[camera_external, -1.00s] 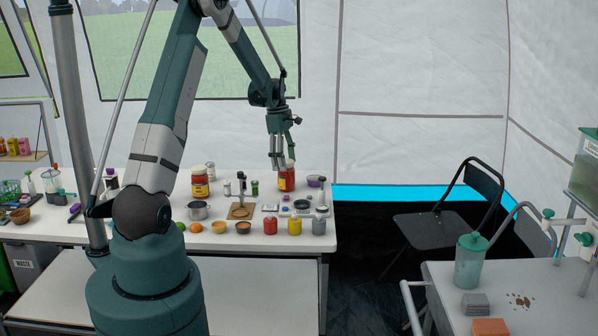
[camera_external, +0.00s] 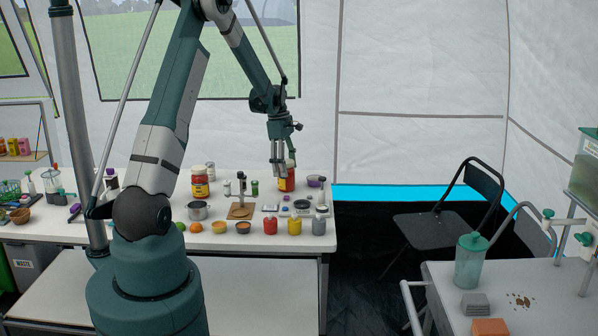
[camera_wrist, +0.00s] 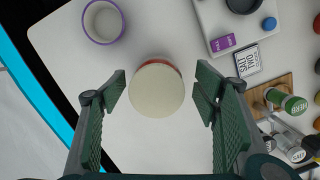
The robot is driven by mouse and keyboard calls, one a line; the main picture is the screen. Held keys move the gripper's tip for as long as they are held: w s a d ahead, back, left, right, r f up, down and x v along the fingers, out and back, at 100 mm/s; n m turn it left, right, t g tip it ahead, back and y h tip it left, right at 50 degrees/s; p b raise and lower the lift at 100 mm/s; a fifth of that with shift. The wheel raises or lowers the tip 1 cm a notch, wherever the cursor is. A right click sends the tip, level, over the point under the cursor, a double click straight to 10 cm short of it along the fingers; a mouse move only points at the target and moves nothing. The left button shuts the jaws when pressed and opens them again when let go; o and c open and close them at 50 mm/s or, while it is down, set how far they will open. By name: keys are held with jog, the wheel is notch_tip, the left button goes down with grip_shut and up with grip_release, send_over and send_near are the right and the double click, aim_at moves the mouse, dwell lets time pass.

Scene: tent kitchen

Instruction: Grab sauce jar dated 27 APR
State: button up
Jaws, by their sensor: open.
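A red sauce jar with a yellow label (camera_external: 286,180) stands upright at the back right of the long table, with my gripper (camera_external: 280,169) just above it and partly in front of it. In the wrist view, its pale round lid (camera_wrist: 156,91) lies between the two open green fingers of my gripper (camera_wrist: 162,100), with gaps on both sides. A second similar red jar (camera_external: 200,184) stands further left on the table. I cannot read a date on either jar.
A purple-rimmed bowl (camera_wrist: 103,21) sits close to the jar. The table's edge is close on the right.

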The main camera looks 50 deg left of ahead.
aim_at(288, 178)
jog(key=shift+w+d+f+b, duration=0.15)
jog(key=shift+f+b, duration=0.1)
jog(key=shift+f, duration=1.05)
jog(key=shift+w+d+f+b, duration=0.1)
jog(key=shift+w+f+b, duration=0.1)
jog(key=shift+f, duration=1.1)
jog(key=c, duration=1.3)
